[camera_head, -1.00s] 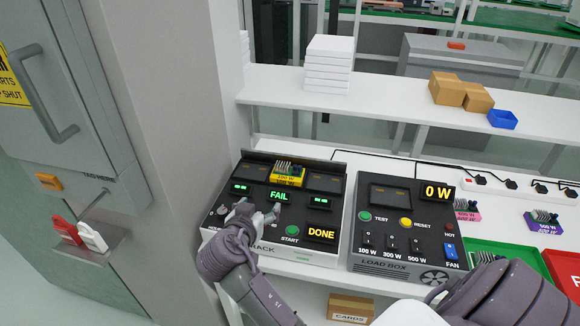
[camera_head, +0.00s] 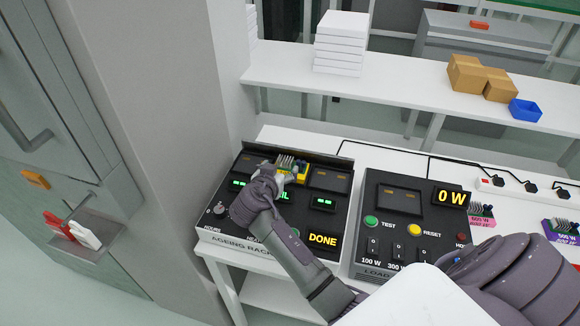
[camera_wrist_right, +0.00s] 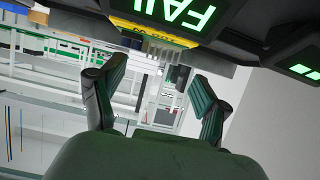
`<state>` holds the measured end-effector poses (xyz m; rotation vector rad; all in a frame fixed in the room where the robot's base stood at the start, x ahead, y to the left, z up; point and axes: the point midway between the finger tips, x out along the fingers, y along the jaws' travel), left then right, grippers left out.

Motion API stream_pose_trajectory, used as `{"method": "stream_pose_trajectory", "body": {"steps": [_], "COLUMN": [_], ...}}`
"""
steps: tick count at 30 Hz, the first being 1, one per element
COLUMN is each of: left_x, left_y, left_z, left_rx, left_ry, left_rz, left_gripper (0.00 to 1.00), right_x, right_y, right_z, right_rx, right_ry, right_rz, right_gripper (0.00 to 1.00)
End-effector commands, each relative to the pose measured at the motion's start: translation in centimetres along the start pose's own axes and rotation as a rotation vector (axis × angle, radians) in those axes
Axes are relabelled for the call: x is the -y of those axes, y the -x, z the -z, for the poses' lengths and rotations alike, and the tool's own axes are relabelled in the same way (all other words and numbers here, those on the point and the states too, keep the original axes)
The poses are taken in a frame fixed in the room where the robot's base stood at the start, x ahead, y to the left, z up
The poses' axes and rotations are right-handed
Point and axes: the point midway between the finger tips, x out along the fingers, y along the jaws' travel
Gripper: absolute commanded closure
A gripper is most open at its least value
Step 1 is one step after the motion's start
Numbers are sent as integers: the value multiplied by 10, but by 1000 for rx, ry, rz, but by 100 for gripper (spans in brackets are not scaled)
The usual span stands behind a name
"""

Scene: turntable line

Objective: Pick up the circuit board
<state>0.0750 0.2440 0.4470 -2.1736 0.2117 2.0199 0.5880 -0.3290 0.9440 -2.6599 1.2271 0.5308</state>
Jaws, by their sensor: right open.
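The circuit board (camera_head: 305,173) is a small yellow-based board with grey fins and green parts. It sits in the middle slot at the back of the ageing rack (camera_head: 235,243), above the green FAIL display, and my gripper partly covers it. In the right wrist view its yellow edge (camera_wrist_right: 150,34) and grey fins show at the top, beyond the fingertips. My right gripper (camera_head: 287,172) is over the rack, right at the board. Its two fingers (camera_wrist_right: 160,88) are apart with nothing held between them. Whether they touch the board cannot be told. My left gripper is not in view.
The load box (camera_head: 410,207) showing 0 W stands to the right of the rack. Pink (camera_head: 481,214) and purple (camera_head: 562,231) boards lie farther right. A shelf (camera_head: 410,92) behind carries white boxes (camera_head: 341,42), cardboard boxes (camera_head: 467,74) and a blue bin (camera_head: 526,110).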

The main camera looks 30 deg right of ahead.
Motion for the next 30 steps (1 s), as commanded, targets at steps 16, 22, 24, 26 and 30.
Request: {"method": "stream_pose_trajectory", "body": {"steps": [16, 22, 24, 26, 30], "left_x": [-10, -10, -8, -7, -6], "left_y": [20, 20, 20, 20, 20], "left_z": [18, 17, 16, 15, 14], "left_rx": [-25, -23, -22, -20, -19], "left_ry": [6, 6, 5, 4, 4], "left_rz": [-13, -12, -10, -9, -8], "left_gripper": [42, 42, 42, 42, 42], "right_x": [3, 3, 3, 3, 3], "right_y": [-54, -55, -54, -54, -54], "right_z": [2, 2, 2, 2, 2], "right_rx": [0, 0, 0, 0, 0], "right_ry": [1, 0, 0, 0, 0], "right_rz": [0, 0, 0, 0, 0], "right_gripper": [25, 25, 32, 42, 65]}}
